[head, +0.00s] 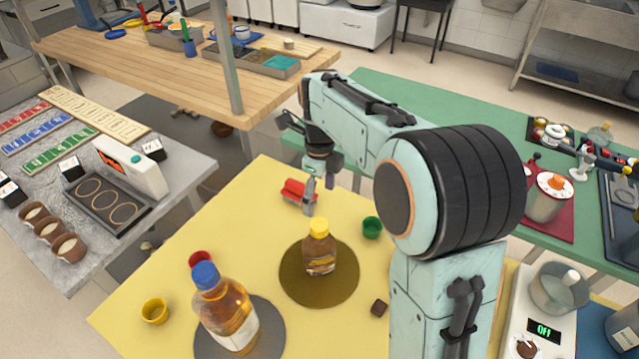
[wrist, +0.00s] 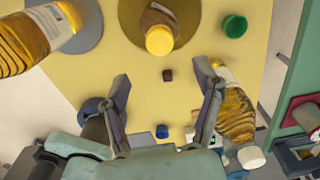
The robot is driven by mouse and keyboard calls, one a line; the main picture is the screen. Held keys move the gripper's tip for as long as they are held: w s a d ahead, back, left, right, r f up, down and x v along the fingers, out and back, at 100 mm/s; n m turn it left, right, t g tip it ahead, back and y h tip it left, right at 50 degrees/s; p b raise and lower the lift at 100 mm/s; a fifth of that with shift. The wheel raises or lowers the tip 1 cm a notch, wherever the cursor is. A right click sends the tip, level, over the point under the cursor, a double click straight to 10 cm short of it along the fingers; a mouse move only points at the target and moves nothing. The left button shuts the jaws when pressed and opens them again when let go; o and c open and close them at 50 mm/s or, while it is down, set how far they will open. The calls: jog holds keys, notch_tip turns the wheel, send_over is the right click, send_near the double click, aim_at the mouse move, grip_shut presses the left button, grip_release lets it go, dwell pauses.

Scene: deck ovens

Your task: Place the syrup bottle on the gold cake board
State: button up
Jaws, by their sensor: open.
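A small amber bottle with a yellow cap (head: 319,255) stands upright on the round gold cake board (head: 298,287); it also shows in the wrist view (wrist: 159,38). A larger amber bottle with a blue cap (head: 228,312) stands on a round grey board (head: 270,335). A third amber bottle, white-capped (wrist: 236,112), is at the right in the wrist view; my arm seems to hide it in the head view. I cannot tell from the labels which holds syrup. My gripper (head: 321,182) is open and empty above the table, apart from the bottles; its fingers show in the wrist view (wrist: 164,85).
The yellow table (head: 180,300) also holds a green cup (head: 372,228), a red cup (head: 200,259), a yellow cup (head: 155,311), a red object (head: 297,190) and a brown cube (head: 379,307). A scale (head: 540,325) bearing a pot stands at right.

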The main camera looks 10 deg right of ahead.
jog(key=s+a+r+n, duration=0.1)
jog(key=s+r+n, duration=0.1)
jog(key=s+n, duration=0.55)
jog(key=s+r+n, duration=0.3)
jog(key=s+n, duration=0.4)
jog(key=n, duration=0.1)
jog(key=s+a+f+n, duration=0.1)
jog(key=s+f+n, duration=0.1)
jog(key=s+n, duration=0.4)
jog(key=s+f+n, duration=0.2)
jog(key=s+n, duration=0.4)
jog(key=shift+a+f+n+y, duration=0.3)
jog(key=shift+a+n+y, duration=0.05)
jog(key=shift+y, duration=0.05)
